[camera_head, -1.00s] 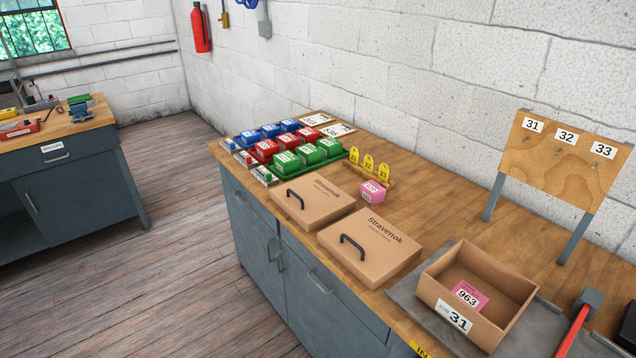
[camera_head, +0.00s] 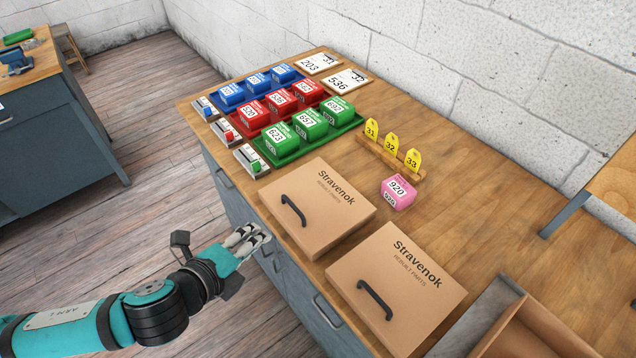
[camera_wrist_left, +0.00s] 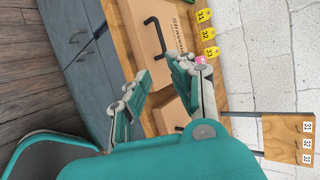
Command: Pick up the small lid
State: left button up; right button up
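Two cardboard lids with black handles, both marked Stravenok, lie on the wooden bench: a farther lid (camera_head: 335,218) and a nearer lid (camera_head: 420,315). The farther one looks slightly smaller, but perspective makes this uncertain. In the left wrist view the farther lid (camera_wrist_left: 140,42) is beyond the fingers, and part of the nearer lid (camera_wrist_left: 170,117) shows between them. My left gripper (camera_head: 256,238) is in front of the bench edge, left of the farther lid and apart from it. In the left wrist view its fingers (camera_wrist_left: 160,72) are spread and empty. My right gripper is out of view.
A pink box (camera_head: 397,193) and yellow numbered tags (camera_head: 391,146) stand behind the lids. Blue, red and green bins (camera_head: 310,125) stand at the far left of the bench. An open cardboard box (camera_head: 530,335) is at the lower right. Bare bench top (camera_head: 480,200) lies right of the tags.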

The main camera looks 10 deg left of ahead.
pick_arm(q)
jog(key=x, duration=0.4)
jog(key=p, duration=0.2)
send_near(296, 210)
notch_tip(296, 210, down, 2)
jog(key=w, duration=0.3)
jog(key=shift+w+d+f, duration=0.2)
jog(key=shift+d+f, duration=0.15)
jog(key=shift+d, duration=0.2)
jog(key=shift+w+d+f, duration=0.1)
jog(key=shift+w, duration=0.2)
jog(key=p+x, duration=0.1)
jog(key=x, duration=0.2)
jog(key=shift+w+d+f, duration=0.15)
jog(key=shift+w, duration=0.1)
jog(key=shift+w+d+f, duration=0.1)
jog(key=shift+w+f, duration=0.2)
jog(key=shift+w, duration=0.05)
jog(key=shift+s, duration=0.1)
grip_shut()
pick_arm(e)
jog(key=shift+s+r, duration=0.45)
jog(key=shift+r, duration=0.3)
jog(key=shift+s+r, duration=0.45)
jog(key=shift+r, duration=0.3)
